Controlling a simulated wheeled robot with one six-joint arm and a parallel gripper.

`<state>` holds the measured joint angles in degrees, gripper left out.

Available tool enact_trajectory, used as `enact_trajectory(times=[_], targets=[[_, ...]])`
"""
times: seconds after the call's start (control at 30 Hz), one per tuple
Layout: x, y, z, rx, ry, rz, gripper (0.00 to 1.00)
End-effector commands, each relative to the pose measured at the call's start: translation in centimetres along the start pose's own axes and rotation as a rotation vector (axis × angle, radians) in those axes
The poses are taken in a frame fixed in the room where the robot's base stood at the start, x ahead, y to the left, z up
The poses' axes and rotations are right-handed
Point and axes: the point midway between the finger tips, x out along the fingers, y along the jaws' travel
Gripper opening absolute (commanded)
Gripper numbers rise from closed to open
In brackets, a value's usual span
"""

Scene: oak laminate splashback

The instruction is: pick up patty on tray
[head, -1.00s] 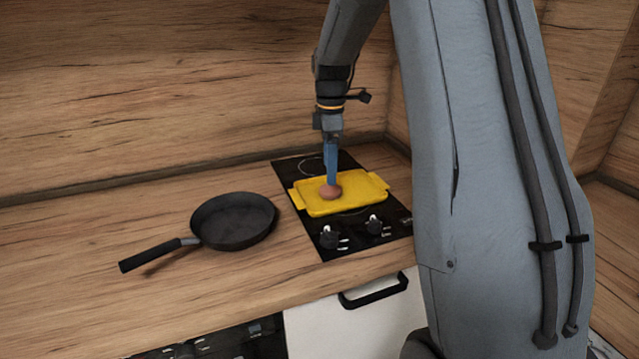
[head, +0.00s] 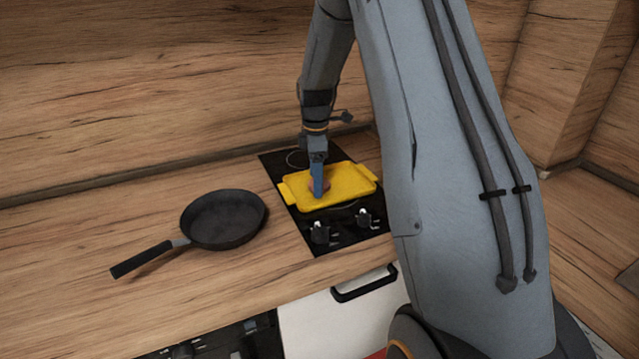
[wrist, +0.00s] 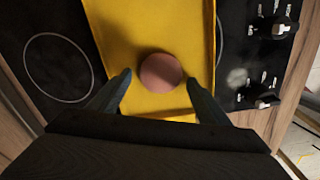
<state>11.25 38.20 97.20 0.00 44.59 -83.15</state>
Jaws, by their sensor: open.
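A round brown-pink patty (wrist: 161,73) lies on the yellow tray (wrist: 122,30), near its end in the wrist view. In the head view the patty (head: 312,187) is partly hidden behind my gripper. The yellow tray (head: 350,184) rests on the black hob. My gripper (head: 318,193) points down over the tray. In the wrist view my gripper's (wrist: 158,83) two blue fingers are spread apart, with the patty between and slightly beyond their tips. Whether the fingers touch the patty cannot be told.
A black frying pan (head: 224,219) sits on the wooden counter left of the hob (head: 352,231). The hob's knobs (head: 320,233) stand in front of the tray. The wooden splashback (head: 150,90) rises behind.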

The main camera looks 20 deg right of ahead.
Motion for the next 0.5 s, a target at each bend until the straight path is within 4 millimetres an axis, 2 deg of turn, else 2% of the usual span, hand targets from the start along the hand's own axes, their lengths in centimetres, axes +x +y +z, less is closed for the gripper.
enact_trajectory(times=[0.17,0.43,0.5], targets=[[0.03,0.01,0.06,0.001,0.000,0.000,0.71],[0.01,0.01,0.09,0.002,0.000,0.000,0.27],[0.00,0.02,0.09,0.002,0.000,0.000,0.26]])
